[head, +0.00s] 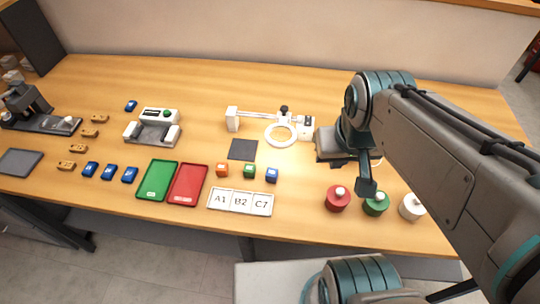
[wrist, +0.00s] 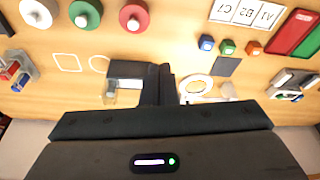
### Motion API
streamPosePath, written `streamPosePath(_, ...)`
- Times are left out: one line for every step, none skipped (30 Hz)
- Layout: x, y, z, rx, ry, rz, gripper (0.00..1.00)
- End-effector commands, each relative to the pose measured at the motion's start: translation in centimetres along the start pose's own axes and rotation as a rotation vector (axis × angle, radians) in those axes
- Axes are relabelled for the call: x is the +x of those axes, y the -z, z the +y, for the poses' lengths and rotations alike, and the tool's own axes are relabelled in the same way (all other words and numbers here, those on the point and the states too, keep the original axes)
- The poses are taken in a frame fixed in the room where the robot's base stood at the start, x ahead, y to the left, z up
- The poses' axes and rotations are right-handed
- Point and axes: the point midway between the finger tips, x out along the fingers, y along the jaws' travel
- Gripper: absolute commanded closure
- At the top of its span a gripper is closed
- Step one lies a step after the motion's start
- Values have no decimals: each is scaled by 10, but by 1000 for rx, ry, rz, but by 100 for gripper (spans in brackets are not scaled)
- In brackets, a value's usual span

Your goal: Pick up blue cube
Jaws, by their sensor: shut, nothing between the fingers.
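The blue cube (head: 271,174) sits on the wooden table, right of the green cube (head: 249,171) and the orange cube (head: 222,169), just behind the A1 B2 C7 card. In the wrist view the blue cube (wrist: 207,43) is in the upper right part, clear of the fingers. My gripper (head: 366,190) is over the table, to the right of the blue cube and apart from it. Its dark fingers also show in the wrist view (wrist: 162,72). It is shut and empty.
The labelled card (head: 240,202) lies in front of the cubes, and a dark square pad (head: 243,149) behind them. A white ring stand (head: 281,134) is at the back. Red (head: 338,198), green (head: 376,203) and white (head: 411,207) knobbed pieces stand at right. Green (head: 157,180) and red (head: 188,184) trays are left.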

Motion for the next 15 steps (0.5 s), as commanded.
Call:
streamPosePath(0, 0, 0, 0, 0, 0, 100)
streamPosePath(0, 0, 0, 0, 0, 0, 100)
streamPosePath(0, 0, 0, 0, 0, 0, 100)
streamPosePath(0, 0, 0, 0, 0, 0, 100)
streamPosePath(0, 0, 0, 0, 0, 0, 100)
streamPosePath(0, 0, 0, 0, 0, 0, 100)
streamPosePath(0, 0, 0, 0, 0, 0, 100)
streamPosePath(0, 0, 0, 0, 0, 0, 100)
streamPosePath(0, 0, 0, 0, 0, 0, 100)
streamPosePath(0, 0, 0, 0, 0, 0, 100)
streamPosePath(0, 0, 0, 0, 0, 0, 100)
streamPosePath(0, 0, 0, 0, 0, 0, 100)
streamPosePath(0, 0, 0, 0, 0, 0, 100)
streamPosePath(0, 0, 0, 0, 0, 0, 100)
streamPosePath(0, 0, 0, 0, 0, 0, 97)
